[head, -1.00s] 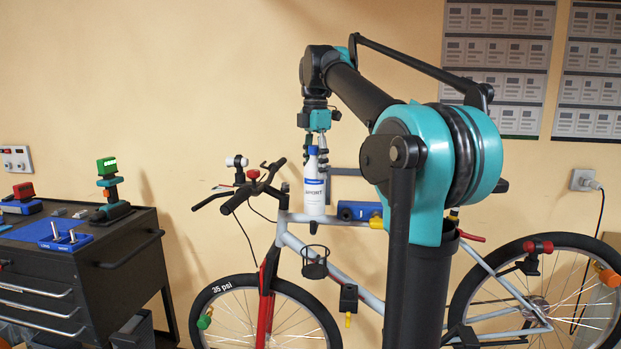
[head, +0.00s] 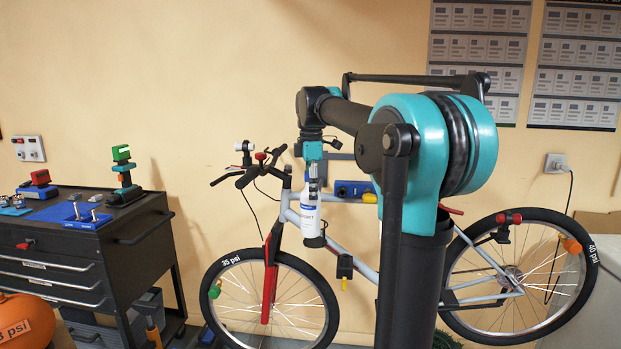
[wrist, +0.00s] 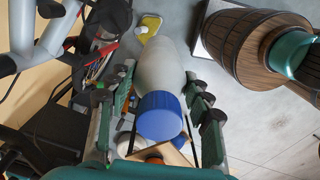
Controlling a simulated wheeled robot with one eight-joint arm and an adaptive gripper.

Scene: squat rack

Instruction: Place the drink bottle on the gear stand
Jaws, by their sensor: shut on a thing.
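The drink bottle (head: 309,212) is white with dark lettering and stands upright. My gripper (head: 313,186) is above it and shut on its upper part. In the wrist view the bottle (wrist: 158,70), with its blue cap (wrist: 159,116) towards the camera, sits between my two fingers. In the head view its bottom meets the black bottle cage (head: 315,241) on the bicycle frame; I cannot tell whether it is inside or in front. I cannot make out a gear stand in either view.
A bicycle (head: 345,240) stands before the wall, its tubes and handlebar (head: 248,172) close to my gripper. A black tool cart (head: 85,245) with small items on top is at left. The wrist view shows a brown barrel-like object (wrist: 232,55) at right.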

